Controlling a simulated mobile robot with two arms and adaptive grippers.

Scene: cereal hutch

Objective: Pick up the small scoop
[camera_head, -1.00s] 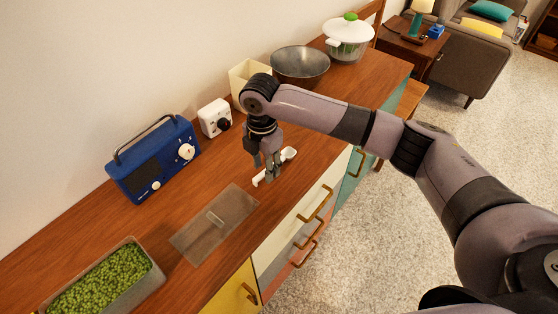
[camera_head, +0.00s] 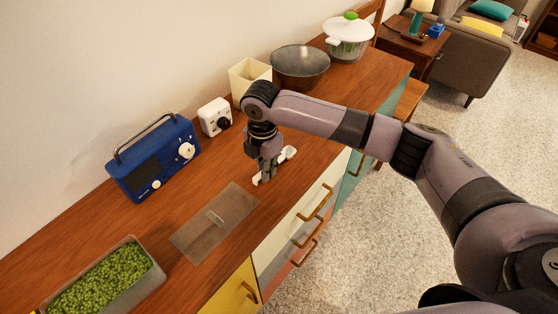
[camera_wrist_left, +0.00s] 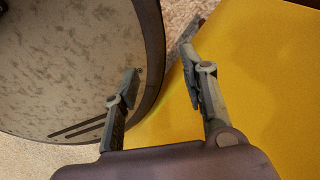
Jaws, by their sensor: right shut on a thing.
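The small white scoop (camera_head: 290,152) lies on the wooden counter of the hutch, with its bowl end to the upper right and its handle toward the lower left. My right gripper (camera_head: 267,178) points down at the counter and is shut on the scoop's handle; the fingers hide the middle of the handle. The scoop still appears to be at the counter surface. My left gripper (camera_wrist_left: 162,85) shows only in the left wrist view. Its fingers are apart with nothing between them, in front of a yellow panel (camera_wrist_left: 265,90).
A clear lid-like panel (camera_head: 205,240) lies left of the scoop. Behind stand a blue radio (camera_head: 150,160), a white timer (camera_head: 214,117), a cream box (camera_head: 247,75), a dark bowl (camera_head: 300,67) and a white-lidded pot (camera_head: 349,40). A bin of green peas (camera_head: 140,285) is at lower left.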

